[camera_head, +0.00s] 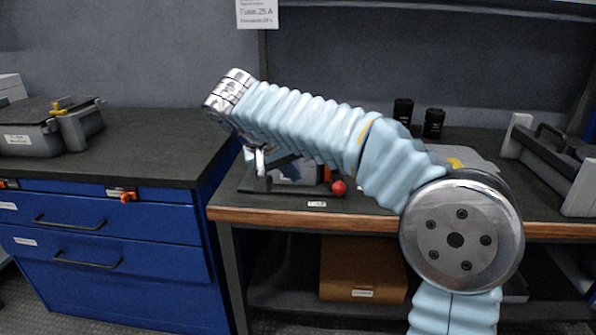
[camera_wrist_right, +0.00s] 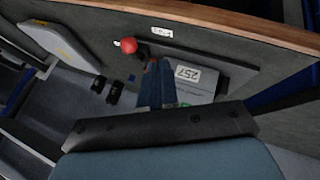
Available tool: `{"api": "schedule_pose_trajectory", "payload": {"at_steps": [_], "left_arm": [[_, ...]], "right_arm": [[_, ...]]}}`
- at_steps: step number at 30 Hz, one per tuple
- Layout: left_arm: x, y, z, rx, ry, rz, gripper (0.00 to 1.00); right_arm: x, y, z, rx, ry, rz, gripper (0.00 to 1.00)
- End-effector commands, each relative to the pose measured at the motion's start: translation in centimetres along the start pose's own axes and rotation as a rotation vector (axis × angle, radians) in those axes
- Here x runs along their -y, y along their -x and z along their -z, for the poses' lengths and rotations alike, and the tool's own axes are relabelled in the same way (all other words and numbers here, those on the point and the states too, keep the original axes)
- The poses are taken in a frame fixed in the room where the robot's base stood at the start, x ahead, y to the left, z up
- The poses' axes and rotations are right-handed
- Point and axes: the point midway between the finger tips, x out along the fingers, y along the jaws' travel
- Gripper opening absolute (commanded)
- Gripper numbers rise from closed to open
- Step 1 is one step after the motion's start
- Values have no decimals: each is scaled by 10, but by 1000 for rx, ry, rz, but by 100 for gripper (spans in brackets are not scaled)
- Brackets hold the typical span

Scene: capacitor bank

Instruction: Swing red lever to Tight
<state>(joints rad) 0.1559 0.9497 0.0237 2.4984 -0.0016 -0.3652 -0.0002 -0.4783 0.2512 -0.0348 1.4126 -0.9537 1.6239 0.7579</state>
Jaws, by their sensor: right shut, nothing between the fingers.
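The red ball knob (camera_head: 338,187) of the lever sits just behind the front edge of the wood-edged bench, beside a small white label (camera_head: 316,204) too small to read. In the right wrist view the red knob (camera_wrist_right: 128,45) is just ahead and to the left of my fingertips, apart from them. Most of the lever's shaft is hidden. My right gripper (camera_head: 260,162) hangs over the bench, left of the knob; in the wrist view its fingers (camera_wrist_right: 155,68) are together and hold nothing. My left gripper is out of view.
A grey device with a "257" display (camera_wrist_right: 195,78) stands close to my right fingers. Two black cylinders (camera_head: 433,123) stand at the back of the bench. A grey handled case (camera_head: 560,160) is at right.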

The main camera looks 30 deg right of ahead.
Motion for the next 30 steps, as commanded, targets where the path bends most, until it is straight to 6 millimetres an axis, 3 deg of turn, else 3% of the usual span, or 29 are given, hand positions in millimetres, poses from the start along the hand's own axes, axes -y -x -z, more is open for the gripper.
{"api": "schedule_pose_trajectory", "payload": {"at_steps": [10,18,30], "left_arm": [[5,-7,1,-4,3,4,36],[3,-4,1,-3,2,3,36],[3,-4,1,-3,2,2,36]], "right_arm": [[0,-76,-1,3,0,-3,0],[-31,-90,0,1,-2,-1,0],[-36,-92,0,0,0,0,0]]}}
